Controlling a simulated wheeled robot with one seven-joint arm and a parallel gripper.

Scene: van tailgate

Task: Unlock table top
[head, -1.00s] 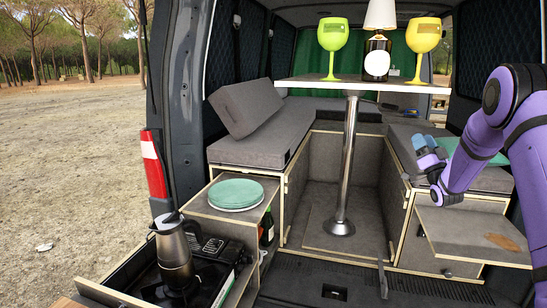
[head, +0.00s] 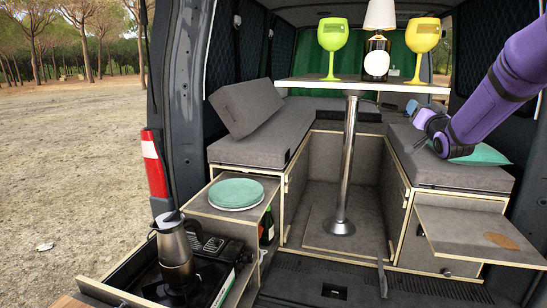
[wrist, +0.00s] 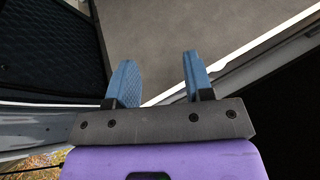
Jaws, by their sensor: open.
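The table top (head: 330,84) is a pale, thin board on a shiny metal post (head: 347,165) in the middle of the van. The post stands on a round foot on the van floor. A pale grey surface with a light edge lies beyond the fingers there. I see no lock or lever clearly.
On the table top stand a green goblet (head: 332,45), a yellow goblet (head: 422,47) and a lamp-topped bottle (head: 377,55). A green cushion (head: 482,154) lies on the right bench (head: 440,168). A fold-out shelf (head: 470,232) juts out at right. A kettle (head: 174,248) stands front left.

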